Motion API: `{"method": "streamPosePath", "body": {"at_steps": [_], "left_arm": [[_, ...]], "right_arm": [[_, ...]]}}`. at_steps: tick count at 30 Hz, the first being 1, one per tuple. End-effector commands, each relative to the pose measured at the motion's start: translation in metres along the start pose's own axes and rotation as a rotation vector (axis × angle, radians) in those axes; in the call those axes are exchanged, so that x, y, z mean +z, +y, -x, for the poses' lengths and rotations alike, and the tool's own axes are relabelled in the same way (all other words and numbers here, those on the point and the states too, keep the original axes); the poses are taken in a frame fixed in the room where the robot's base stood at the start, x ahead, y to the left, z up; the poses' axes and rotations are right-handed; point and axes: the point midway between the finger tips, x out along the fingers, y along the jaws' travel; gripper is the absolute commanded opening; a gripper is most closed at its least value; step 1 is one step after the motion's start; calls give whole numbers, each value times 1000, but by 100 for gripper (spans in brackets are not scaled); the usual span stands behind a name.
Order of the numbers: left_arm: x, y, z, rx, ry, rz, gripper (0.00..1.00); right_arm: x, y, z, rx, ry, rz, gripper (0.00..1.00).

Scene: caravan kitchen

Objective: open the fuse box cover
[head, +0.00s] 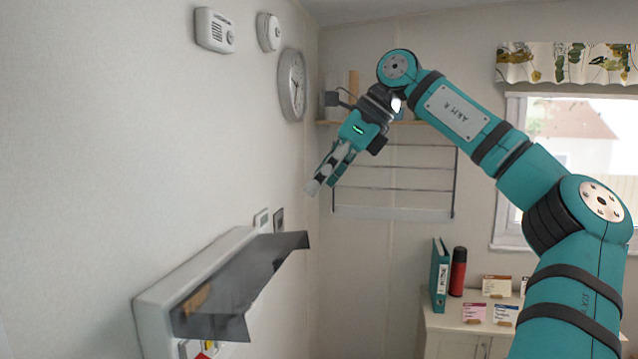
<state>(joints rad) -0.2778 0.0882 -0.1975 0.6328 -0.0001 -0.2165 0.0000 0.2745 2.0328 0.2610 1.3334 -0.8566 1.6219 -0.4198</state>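The fuse box (158,307) is a white housing on the left wall, low in the head view. Its smoky dark cover (245,284) sticks out from the housing, tilted up and away from the wall. Below the cover, part of the inside shows, with small red and yellow parts (209,347). The cover hides the rest of the inside. My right gripper (315,186) is above the cover's far end, apart from it, pointing down and left. Its fingers look close together and I see nothing between them, but the gap is unclear. My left gripper is out of view.
Two small wall plates (270,219) sit just above the box. A clock (292,85) and two white alarms (215,30) hang higher. A wire rack (395,180) is on the back wall. A cabinet (470,325) with a binder, red flask and cards stands at right.

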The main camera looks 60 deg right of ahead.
Motion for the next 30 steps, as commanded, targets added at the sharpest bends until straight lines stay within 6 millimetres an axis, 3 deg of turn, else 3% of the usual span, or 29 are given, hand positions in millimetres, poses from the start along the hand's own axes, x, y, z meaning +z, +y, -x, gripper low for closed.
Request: {"method": "streamPosePath", "body": {"at_steps": [6,11,24,30], "left_arm": [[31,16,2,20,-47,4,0],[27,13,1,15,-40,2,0],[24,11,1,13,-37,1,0],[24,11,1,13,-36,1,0]], "right_arm": [[0,0,0,0,1,0,100],[0,0,7,-2,-1,-1,100],[-1,0,93,-4,0,-3,100],[-1,0,116,-2,-1,-2,100]]}}
